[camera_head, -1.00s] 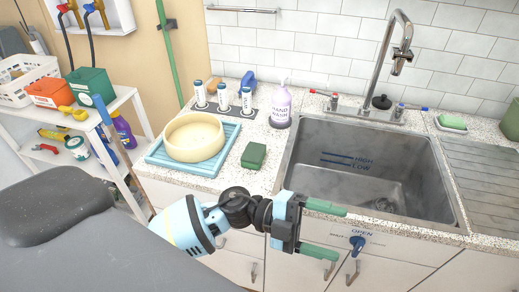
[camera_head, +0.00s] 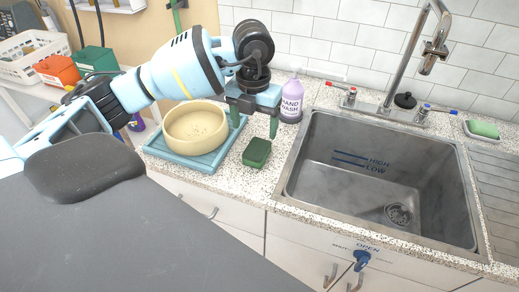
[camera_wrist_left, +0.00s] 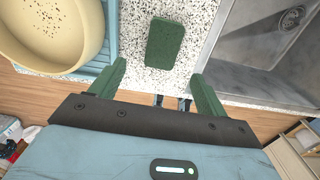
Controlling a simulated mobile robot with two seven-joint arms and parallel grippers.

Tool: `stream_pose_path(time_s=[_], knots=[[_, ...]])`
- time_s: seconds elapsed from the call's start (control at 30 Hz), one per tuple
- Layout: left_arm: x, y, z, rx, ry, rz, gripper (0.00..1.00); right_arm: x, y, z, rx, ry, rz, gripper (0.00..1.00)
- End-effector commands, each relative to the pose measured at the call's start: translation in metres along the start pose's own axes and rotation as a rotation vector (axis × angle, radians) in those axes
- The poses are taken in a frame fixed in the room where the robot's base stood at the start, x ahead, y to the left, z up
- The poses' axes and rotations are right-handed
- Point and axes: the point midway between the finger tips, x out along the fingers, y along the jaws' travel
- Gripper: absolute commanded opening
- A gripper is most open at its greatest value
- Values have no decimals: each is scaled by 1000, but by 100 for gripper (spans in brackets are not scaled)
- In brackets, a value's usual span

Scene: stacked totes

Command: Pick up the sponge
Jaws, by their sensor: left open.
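The dark green sponge (camera_head: 257,152) lies flat on the speckled counter, between the blue tray and the sink. In the left wrist view the sponge (camera_wrist_left: 165,43) lies ahead of the fingertips, roughly centred between them. My left gripper (camera_head: 254,123) is above the counter by the sponge, pointing down, open and empty. In the left wrist view its two green fingers (camera_wrist_left: 160,72) are spread wider than the sponge, with nothing between them. My right gripper is not in view.
A cream bowl (camera_head: 196,124) stands on the blue tray (camera_head: 205,163) left of the sponge. A hand wash bottle (camera_head: 291,102) stands behind it. The steel sink (camera_head: 375,165) opens at right. A lighter green block (camera_head: 484,129) sits in a dish beyond the sink.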

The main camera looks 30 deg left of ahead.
Motion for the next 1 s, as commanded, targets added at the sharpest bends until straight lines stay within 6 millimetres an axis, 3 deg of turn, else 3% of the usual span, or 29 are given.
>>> stream_pose_path(time_s=[0.57,1.0], knots=[[29,-1,1,2,1,-2,75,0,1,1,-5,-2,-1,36],[77,-3,9,2,2,-3,75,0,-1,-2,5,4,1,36]])
